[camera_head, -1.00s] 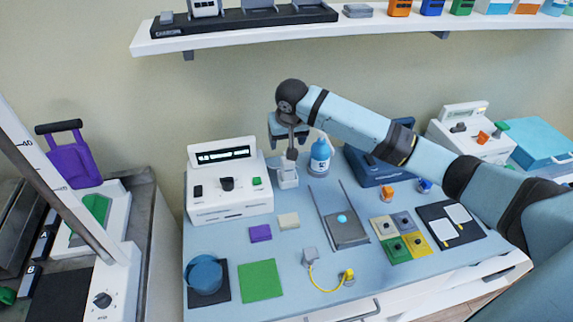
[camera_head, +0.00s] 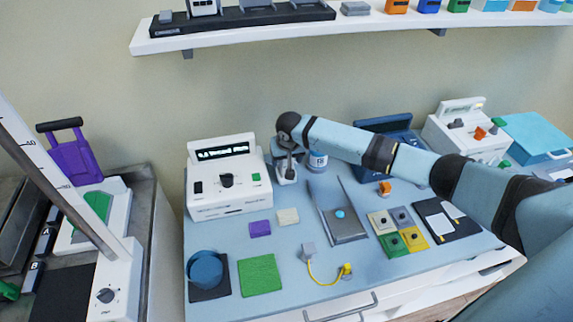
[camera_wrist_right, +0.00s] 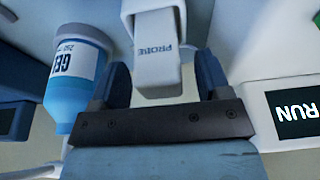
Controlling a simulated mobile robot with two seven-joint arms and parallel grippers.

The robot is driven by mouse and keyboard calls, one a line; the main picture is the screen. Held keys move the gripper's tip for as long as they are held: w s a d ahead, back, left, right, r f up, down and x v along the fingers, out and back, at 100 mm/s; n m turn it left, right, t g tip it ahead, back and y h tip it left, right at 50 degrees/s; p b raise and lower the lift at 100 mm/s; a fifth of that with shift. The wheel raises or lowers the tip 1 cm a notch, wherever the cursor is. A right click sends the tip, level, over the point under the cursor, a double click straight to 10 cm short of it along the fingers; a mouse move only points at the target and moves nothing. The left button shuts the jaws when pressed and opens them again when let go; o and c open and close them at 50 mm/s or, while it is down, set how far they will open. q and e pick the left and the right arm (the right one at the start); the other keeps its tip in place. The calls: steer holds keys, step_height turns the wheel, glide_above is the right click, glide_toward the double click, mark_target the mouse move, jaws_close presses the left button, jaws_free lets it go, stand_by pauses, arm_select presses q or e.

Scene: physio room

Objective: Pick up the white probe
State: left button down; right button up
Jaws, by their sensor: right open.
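The white probe (camera_wrist_right: 155,55), marked PROBE, shows in the right wrist view between the two fingers of my right gripper (camera_wrist_right: 162,85). The fingers are apart, with one on each side of it, and a gap shows beside it. In the head view my right gripper (camera_head: 287,165) is low over the back of the table, at the white probe's holder (camera_head: 287,177), and hides most of the probe. My left gripper is in neither view.
A gel bottle (camera_wrist_right: 78,75) stands close beside the gripper. A white device (camera_head: 228,190) with a RUN display is on the other side. A metal stand (camera_head: 343,225), coloured squares (camera_head: 413,240) and a yellow cable (camera_head: 322,283) lie nearer the front.

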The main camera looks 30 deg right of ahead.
steer(key=shift+w+f, duration=0.15)
steer(key=shift+f, duration=0.3)
steer(key=shift+c, duration=0.2)
steer(key=c, duration=1)
steer(key=shift+o, duration=0.2)
